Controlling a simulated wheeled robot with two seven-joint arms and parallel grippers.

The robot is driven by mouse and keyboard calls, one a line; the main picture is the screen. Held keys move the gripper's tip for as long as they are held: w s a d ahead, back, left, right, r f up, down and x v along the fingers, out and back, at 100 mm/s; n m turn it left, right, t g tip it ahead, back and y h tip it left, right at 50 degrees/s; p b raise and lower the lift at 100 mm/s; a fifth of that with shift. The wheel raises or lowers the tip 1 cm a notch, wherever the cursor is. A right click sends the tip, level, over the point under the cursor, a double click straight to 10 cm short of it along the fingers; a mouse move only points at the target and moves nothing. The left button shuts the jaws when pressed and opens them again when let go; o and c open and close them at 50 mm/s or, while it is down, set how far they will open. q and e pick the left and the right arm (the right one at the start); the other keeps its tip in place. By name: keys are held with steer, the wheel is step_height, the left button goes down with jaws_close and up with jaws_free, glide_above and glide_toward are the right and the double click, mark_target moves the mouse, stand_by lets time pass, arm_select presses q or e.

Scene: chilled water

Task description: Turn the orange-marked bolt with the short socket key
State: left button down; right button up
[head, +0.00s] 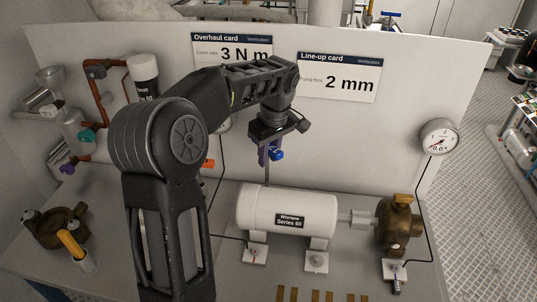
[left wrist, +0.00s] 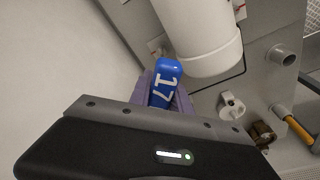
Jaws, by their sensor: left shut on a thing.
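My left gripper (head: 268,152) is shut on a blue-handled key (head: 277,154), held up behind the white motor. In the left wrist view the blue handle (left wrist: 165,82) carries a white "17" and sits between the purple-grey fingers (left wrist: 163,92). A thin grey shaft (head: 267,174) runs down from the gripper toward the back of the motor; its lower end is hidden. The motor feet (head: 255,256) hold bolts on white pads. I cannot make out an orange mark on any bolt. My right gripper is not in view.
The white motor (head: 287,212) is coupled to a brass pump (head: 397,222). A gauge (head: 440,137) stands at right. A back panel (head: 400,130) carries two cards. A yellow handle (head: 72,246) stands at the left. Brass strips (head: 315,296) lie at the front edge.

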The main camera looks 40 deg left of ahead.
arm_select(q)
steer(key=shift+f+b, duration=0.3)
steer(key=shift+f, duration=0.1)
steer(key=shift+m, duration=0.6)
steer(key=shift+m, duration=0.7)
steer(key=shift+s+m+t, duration=0.1)
steer(key=shift+m+t, duration=0.2)
steer(key=shift+m, duration=0.4)
